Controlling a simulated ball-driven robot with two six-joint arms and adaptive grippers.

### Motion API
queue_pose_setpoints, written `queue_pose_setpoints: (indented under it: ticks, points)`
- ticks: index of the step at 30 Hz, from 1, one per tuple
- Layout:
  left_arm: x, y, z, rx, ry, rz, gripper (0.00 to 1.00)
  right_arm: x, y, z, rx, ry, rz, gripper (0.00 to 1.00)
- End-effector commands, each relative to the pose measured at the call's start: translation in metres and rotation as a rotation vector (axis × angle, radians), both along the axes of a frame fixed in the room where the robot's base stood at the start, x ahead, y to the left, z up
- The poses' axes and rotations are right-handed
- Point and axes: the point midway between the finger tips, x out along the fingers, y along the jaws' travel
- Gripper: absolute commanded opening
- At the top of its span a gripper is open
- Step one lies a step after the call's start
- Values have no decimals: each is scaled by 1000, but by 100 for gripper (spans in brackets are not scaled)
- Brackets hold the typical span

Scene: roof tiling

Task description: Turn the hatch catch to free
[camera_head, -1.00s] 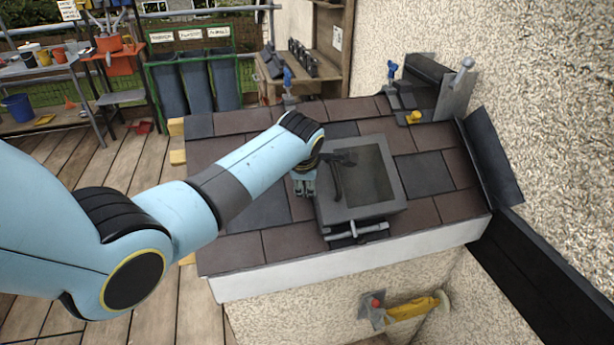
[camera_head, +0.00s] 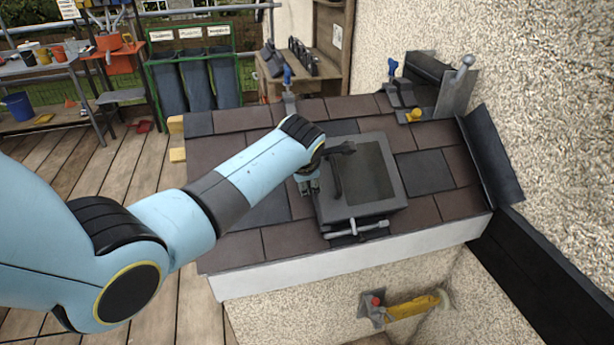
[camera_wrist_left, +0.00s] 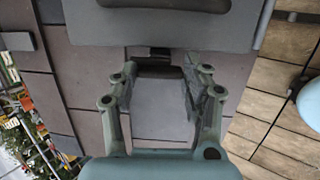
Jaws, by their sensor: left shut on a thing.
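The hatch (camera_head: 388,207) is a grey framed panel with a dark pane, set in the tiled roof, and it looks closed. My left gripper (camera_head: 309,188) is low at the hatch's left edge. In the left wrist view my left gripper (camera_wrist_left: 166,75) has its fingers on either side of a small dark catch (camera_wrist_left: 155,68) at the hatch edge (camera_wrist_left: 160,35) and is shut on it. How the catch is turned is hard to tell. In the head view the gripper hides the catch. My right gripper is not in view.
A yellow tool (camera_head: 412,307) hangs on the wall below.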

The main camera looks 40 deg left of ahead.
Motion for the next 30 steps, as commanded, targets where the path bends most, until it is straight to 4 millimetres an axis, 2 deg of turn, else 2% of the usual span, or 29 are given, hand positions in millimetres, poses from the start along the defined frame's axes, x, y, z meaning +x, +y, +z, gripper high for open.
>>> queue_pose_setpoints:
  ticks: [2,3,8,20,23,30]
  points:
    - [0,0,0,-1,0,1,15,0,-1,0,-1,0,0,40]
    - [0,0,0,-1,0,1,50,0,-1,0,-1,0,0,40]
    - [0,0,0,-1,1,0,70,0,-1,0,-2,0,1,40]
    - [-4,-2,6,-1,-1,-1,71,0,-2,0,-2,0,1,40]
    - [-10,-6,17,0,-2,-2,71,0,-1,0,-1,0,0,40]
    - [-36,-22,58,-2,-4,-1,71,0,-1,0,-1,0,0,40]
